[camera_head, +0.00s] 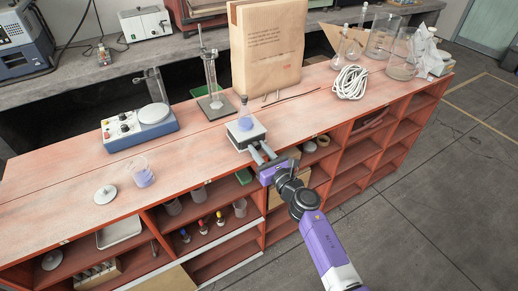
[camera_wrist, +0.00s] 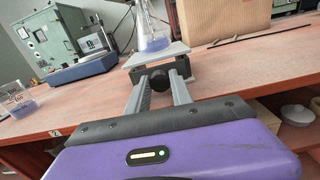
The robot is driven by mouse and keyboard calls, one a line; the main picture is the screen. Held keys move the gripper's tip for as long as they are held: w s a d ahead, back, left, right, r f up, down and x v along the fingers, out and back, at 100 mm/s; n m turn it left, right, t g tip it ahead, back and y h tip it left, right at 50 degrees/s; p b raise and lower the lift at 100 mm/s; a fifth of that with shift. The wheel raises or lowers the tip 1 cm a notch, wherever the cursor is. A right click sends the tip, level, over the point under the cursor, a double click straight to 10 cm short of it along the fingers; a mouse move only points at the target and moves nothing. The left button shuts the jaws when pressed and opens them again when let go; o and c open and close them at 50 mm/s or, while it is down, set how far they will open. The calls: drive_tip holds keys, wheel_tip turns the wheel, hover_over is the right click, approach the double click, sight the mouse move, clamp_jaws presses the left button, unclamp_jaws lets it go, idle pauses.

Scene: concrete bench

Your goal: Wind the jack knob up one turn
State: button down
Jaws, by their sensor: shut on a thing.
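A lab jack (camera_head: 245,133) with a light flat top plate stands near the front edge of the bench; it also shows in the wrist view (camera_wrist: 157,54). A conical flask (camera_head: 245,118) with blue-violet liquid stands upright on the plate, and its lower part shows in the wrist view (camera_wrist: 152,32). The dark round jack knob (camera_wrist: 159,80) faces me on the jack's front. My gripper (camera_wrist: 160,82) is shut on the knob, with one grey finger on each side. In the head view my gripper (camera_head: 261,153) reaches over the bench's front edge and hides the knob.
A hotplate stirrer (camera_head: 140,128) and a beaker with violet liquid (camera_head: 141,174) stand to the left. A large paper bag (camera_head: 267,55) stands behind the jack. A thin dark rod (camera_head: 291,97), a coiled white cable (camera_head: 350,83) and glassware are right of it.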

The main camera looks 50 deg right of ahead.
drive_tip(key=m, duration=0.2)
drive_tip(key=shift+m, duration=0.4)
drive_tip(key=c, duration=1.1)
unclamp_jaws()
drive_tip(key=shift+s, duration=0.1)
drive_tip(key=shift+v, duration=3.85)
